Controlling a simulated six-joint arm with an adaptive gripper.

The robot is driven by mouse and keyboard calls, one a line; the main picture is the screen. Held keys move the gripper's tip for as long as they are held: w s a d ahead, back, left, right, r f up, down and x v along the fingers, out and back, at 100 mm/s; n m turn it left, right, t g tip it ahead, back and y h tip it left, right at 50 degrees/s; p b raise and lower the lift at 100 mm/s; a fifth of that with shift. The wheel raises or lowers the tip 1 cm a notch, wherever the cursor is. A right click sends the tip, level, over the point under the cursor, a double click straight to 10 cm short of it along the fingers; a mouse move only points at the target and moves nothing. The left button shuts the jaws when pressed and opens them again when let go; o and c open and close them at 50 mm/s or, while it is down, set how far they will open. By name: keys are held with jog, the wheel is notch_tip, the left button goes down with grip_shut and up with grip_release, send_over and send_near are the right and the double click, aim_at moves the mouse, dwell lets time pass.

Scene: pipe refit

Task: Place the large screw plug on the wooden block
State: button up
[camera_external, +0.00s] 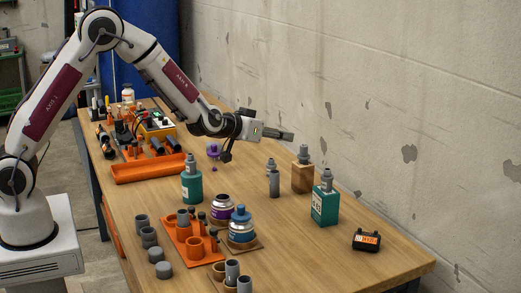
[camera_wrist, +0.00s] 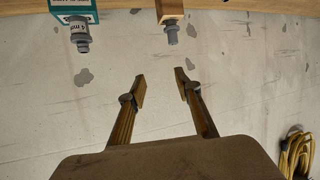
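The wooden block (camera_external: 302,180) stands upright toward the right side of the table. A grey stepped plug (camera_external: 304,155), apparently the large screw plug, sits upright on top of it. In the wrist view the block (camera_wrist: 169,9) and plug (camera_wrist: 172,32) appear upside down at the top edge. My gripper (camera_external: 290,136) is above and slightly left of the block, pointing sideways to the right. In the wrist view its fingers (camera_wrist: 161,87) are apart with nothing between them, and the plug lies beyond the fingertips.
A teal box (camera_external: 325,207) with a grey fitting (camera_external: 326,180) on top stands in front of the wooden block. A grey cylinder (camera_external: 274,184) stands to the block's left. An orange rack (camera_external: 190,246), jars and grey pipe pieces fill the front left. A wall runs behind.

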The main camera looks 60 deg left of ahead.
jog(key=s+d+r+m+g+h, duration=0.25)
jog(key=s+r, duration=0.35)
jog(key=s, duration=0.4)
jog(key=s+d+r+m+g+h, duration=0.1)
jog(key=s+d+r+h, duration=0.25)
jog(key=s+r, duration=0.45)
jog(key=s+a+f+g+y, duration=0.1)
jog(key=s+f+g, duration=0.1)
jog(key=s, duration=1.3)
jog(key=s+a+f+g, duration=0.1)
jog(key=s+f+g, duration=0.1)
jog(key=s, duration=1.4)
jog(key=shift+a+f+m+y, duration=0.15)
jog(key=shift+f+m+y, duration=0.15)
jog(key=shift+m+y, duration=0.1)
